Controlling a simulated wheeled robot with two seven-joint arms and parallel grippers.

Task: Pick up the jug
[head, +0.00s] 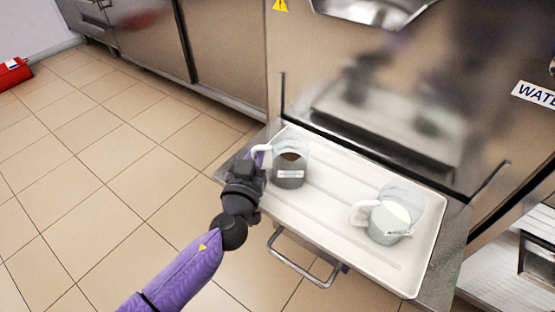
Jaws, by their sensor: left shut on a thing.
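A clear jug with dark brown contents (290,172) stands upright at the left end of a white tray (340,226). Its white handle points left. My left gripper (257,160) is shut on this jug's handle at the tray's left edge; the fingers are partly hidden by the wrist. A second clear jug with pale contents (391,219) stands on the tray's right part, its white handle also to the left. I cannot tell whether the held jug is clear of the tray. My right gripper is not in view.
A metal bar handle (300,262) sticks out below the tray. Steel cabinets (225,45) stand behind. The tiled floor at left is clear, apart from a red object (14,73) at the far left.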

